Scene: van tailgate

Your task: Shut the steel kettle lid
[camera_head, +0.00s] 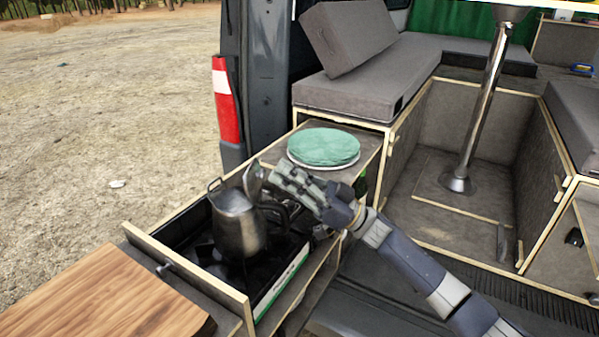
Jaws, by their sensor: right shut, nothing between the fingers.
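The steel kettle (238,228) stands upright on a black stove in the pulled-out drawer, at the lower left centre. Its lid (253,180) looks raised, standing up at the kettle's right rim. My left gripper is out of view.
A round green-topped item (324,146) lies on the counter behind my gripper. A wooden board (100,298) is at the lower left, in front of the drawer's raised panel. The van's door pillar and red light (226,110) stand behind the drawer. Open gravel lies left.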

